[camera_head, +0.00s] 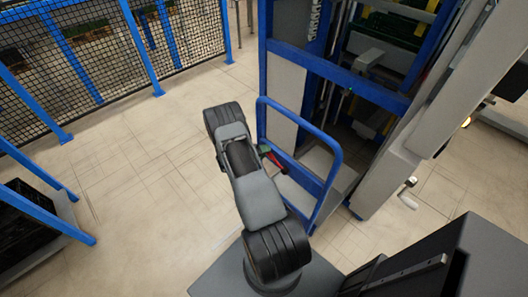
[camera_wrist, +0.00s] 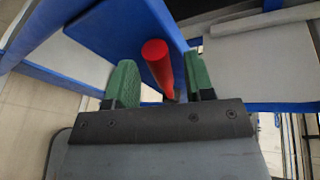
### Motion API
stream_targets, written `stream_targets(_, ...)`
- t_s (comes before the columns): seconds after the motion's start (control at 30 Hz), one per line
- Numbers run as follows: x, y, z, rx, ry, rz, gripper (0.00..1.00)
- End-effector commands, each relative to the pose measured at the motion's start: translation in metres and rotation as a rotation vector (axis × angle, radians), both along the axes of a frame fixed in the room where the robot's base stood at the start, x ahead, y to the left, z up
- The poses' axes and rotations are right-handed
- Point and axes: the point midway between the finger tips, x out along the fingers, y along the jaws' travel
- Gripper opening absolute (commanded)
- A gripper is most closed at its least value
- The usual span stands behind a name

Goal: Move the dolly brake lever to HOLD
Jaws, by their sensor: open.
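The red brake lever (camera_wrist: 157,52) is a round rod between the two green finger pads of my gripper (camera_wrist: 161,80) in the wrist view. The pads stand apart, with a gap visible on either side of the rod. In the head view a short stretch of the red lever (camera_head: 277,163) shows just right of my gripper (camera_head: 264,151), beside the blue tube handle of the dolly (camera_head: 331,147). My arm hides part of this area. No HOLD marking is readable, so the lever's setting cannot be told.
A tall blue-framed lift (camera_head: 380,85) with grey panels stands behind the dolly. A grey column with a crank handle (camera_head: 407,194) is to the right. A blue mesh fence (camera_head: 100,45) runs at the upper left. Open tiled floor (camera_head: 150,160) lies left of my arm.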

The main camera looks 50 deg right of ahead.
Motion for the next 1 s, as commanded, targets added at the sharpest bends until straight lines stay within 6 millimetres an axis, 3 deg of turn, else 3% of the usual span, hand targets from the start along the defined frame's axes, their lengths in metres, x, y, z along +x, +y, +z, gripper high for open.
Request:
stream_targets(0.4, -0.0013, -0.0043, -0.0016, 0.001, 0.000, 0.001, 0.48)
stream_targets(0.9, -0.0015, -0.0044, -0.0017, 0.001, 0.001, 0.001, 0.00)
stream_targets(1.0, -0.0016, -0.0044, -0.0018, 0.001, 0.001, 0.001, 0.00)
